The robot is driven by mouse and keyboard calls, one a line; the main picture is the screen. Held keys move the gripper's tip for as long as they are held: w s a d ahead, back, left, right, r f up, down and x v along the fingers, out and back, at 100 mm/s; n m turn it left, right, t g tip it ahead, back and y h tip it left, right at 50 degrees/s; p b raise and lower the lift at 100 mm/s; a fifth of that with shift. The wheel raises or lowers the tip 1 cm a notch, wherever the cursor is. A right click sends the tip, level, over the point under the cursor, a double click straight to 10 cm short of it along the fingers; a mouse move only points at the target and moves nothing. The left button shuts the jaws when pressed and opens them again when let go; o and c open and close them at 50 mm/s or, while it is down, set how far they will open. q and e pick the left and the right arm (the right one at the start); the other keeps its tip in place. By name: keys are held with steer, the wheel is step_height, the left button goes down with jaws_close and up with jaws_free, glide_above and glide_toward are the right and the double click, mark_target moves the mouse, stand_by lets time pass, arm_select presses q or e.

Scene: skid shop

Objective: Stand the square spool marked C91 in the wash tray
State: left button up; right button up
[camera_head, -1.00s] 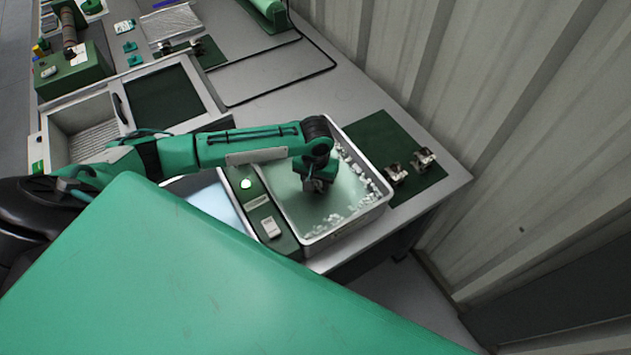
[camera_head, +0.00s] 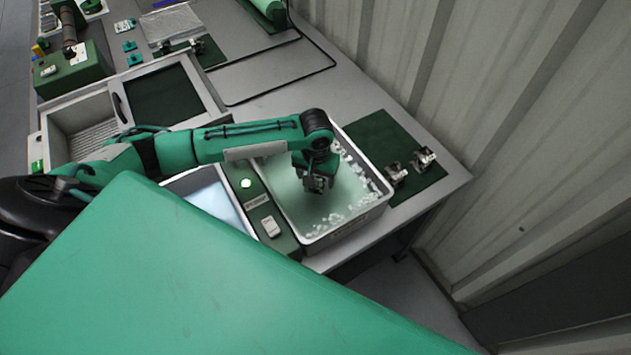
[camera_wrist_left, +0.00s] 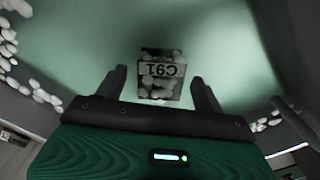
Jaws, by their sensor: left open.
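The square spool marked C91 (camera_wrist_left: 161,77) shows in the left wrist view, with its label upside down and some white foam on it. It is in the greenish liquid of the wash tray (camera_head: 347,232), beyond and between my left gripper's fingers, apart from both as far as I can see. My left gripper (camera_head: 317,188) is over the tray, pointing down, open and empty; its two fingers also show in the left wrist view (camera_wrist_left: 161,88). In the head view the spool is hidden or too small to tell. My right gripper is not in view.
White foam lines the tray's right and near edges. A green control box (camera_head: 262,207) with a lit button stands left of the tray, beside a bin of pale blue liquid (camera_head: 215,203). Metal parts (camera_head: 412,166) lie on a dark mat at right. A ribbed wall (camera_head: 480,130) bounds the right.

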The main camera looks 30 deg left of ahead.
mark_target(316, 180)
arm_select(q)
step_height(316, 180, up, 10)
stand_by(0.3)
stand_by(0.4)
